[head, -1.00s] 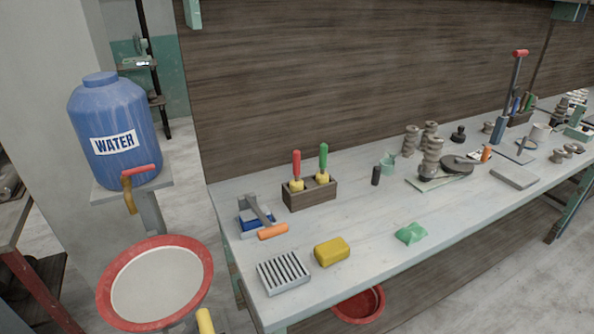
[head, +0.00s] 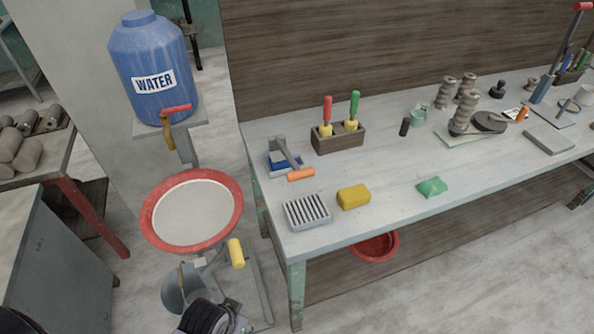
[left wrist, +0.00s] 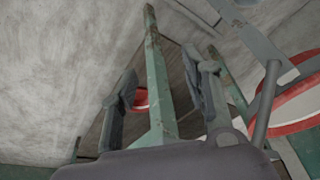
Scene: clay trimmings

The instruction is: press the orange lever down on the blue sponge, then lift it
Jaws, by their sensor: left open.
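The orange lever (head: 301,174) is the orange handle on a grey arm of a small press at the table's left end. The blue sponge (head: 284,164) lies in that press, under the grey arm and partly hidden by it. The handle sits low, pointing to the front right. My left gripper (left wrist: 160,95) is open and empty in the left wrist view, with a green table leg showing between its fingers. My right gripper is not in view.
A ribbed grey soap dish (head: 307,212), a yellow block (head: 353,197) and a wooden holder (head: 338,140) with red and green handled tools stand near the press. A red-rimmed basin (head: 192,210) and a blue water tank (head: 153,65) are to the left. The table front is mostly clear.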

